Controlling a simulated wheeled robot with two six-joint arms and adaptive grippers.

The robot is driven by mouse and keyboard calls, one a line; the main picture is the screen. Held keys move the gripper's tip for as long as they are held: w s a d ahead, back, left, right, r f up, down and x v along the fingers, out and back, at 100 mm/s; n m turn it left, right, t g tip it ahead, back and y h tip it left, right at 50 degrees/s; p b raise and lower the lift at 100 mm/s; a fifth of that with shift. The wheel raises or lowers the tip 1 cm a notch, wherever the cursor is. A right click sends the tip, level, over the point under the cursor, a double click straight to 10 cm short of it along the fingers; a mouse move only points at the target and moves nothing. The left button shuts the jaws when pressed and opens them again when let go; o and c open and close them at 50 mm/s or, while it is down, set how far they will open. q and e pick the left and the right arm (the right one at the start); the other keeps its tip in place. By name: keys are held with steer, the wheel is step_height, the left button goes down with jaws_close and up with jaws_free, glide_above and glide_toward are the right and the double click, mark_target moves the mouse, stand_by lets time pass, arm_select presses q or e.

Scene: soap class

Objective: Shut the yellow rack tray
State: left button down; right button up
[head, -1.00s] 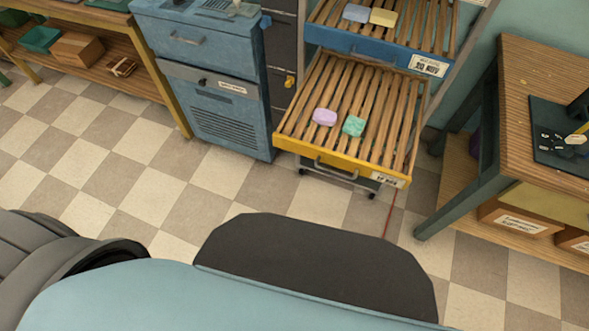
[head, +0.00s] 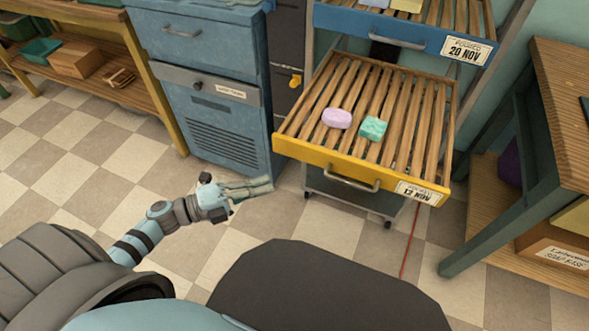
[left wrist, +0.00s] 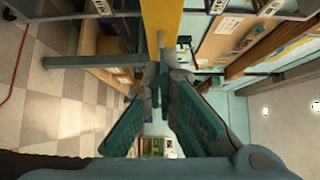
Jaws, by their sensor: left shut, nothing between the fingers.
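The yellow rack tray (head: 318,164) has a slatted wooden bed, a yellow front with a metal handle (head: 352,184) and a date label. It sticks out from the rack toward me, below the blue tray. A lilac soap (head: 337,118) and a teal soap (head: 374,128) lie on its slats. My left gripper (head: 270,186) is shut and empty, left of the tray's front left corner in the head view. In the left wrist view, its fingertips (left wrist: 161,72) point toward a yellow band (left wrist: 161,22), likely the tray front. I cannot tell whether they touch. My right gripper is not in view.
The blue tray (head: 400,42) is above, with soaps on it. A blue cabinet (head: 205,90) stands left of the rack. A wooden table (head: 565,90) stands at right, with a box below. A red cord (head: 410,240) lies on the floor.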

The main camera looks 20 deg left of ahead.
mark_target(314, 159)
arm_select(q)
steer(key=w+d, duration=0.1)
steer(key=w, duration=0.2)
steer(key=w+d, duration=0.2)
steer(key=w, duration=0.1)
steer(key=w+d+b, duration=0.1)
steer(key=w, duration=0.1)
steer(key=shift+w+d, duration=0.3)
steer(key=shift+w, duration=0.1)
steer(key=shift+w, duration=0.1)
